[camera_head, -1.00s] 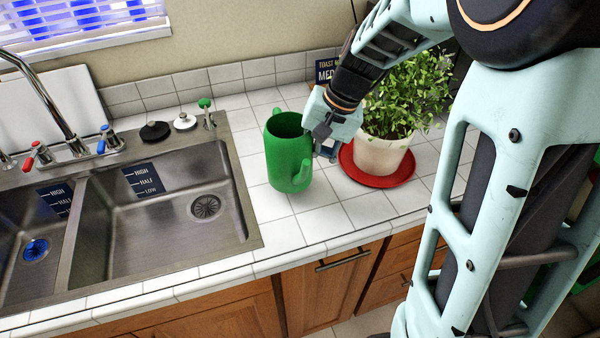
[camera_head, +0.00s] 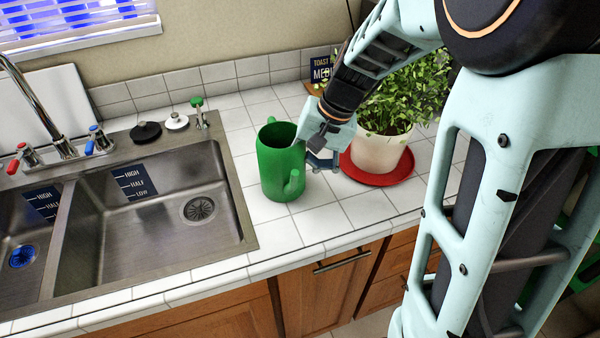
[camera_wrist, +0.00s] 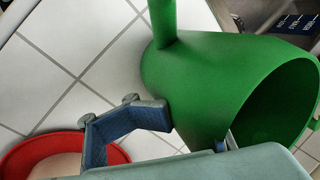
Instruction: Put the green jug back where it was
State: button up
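The green jug (camera_head: 281,170) stands upright on the white tiled counter between the sink and the potted plant. Its open top faces up, and a tubular part sticks out at its front. In the wrist view the jug (camera_wrist: 210,85) fills the right side. My gripper (camera_head: 321,160) is low at the jug's right side. It looks open. One blue-padded finger (camera_wrist: 125,124) overlaps the jug's edge in the wrist view; I cannot tell whether it touches. The other finger is mostly hidden by the gripper body.
A plant in a white pot (camera_head: 380,152) stands on a red saucer (camera_head: 376,178) close to the gripper's right. The double sink (camera_head: 232,190) is on the left. A dark sign (camera_head: 322,70) stands at the wall. Bare tiles (camera_head: 340,212) lie in front of the gripper.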

jog(key=shift+o, duration=0.9)
jog(key=shift+r, duration=0.1)
jog(key=shift+d+r, duration=0.1)
jog(key=shift+r, duration=0.25)
jog(key=p+v, duration=0.1)
jog(key=v, duration=1)
jog(key=shift+r, duration=0.25)
jog(key=shift+p, duration=0.3)
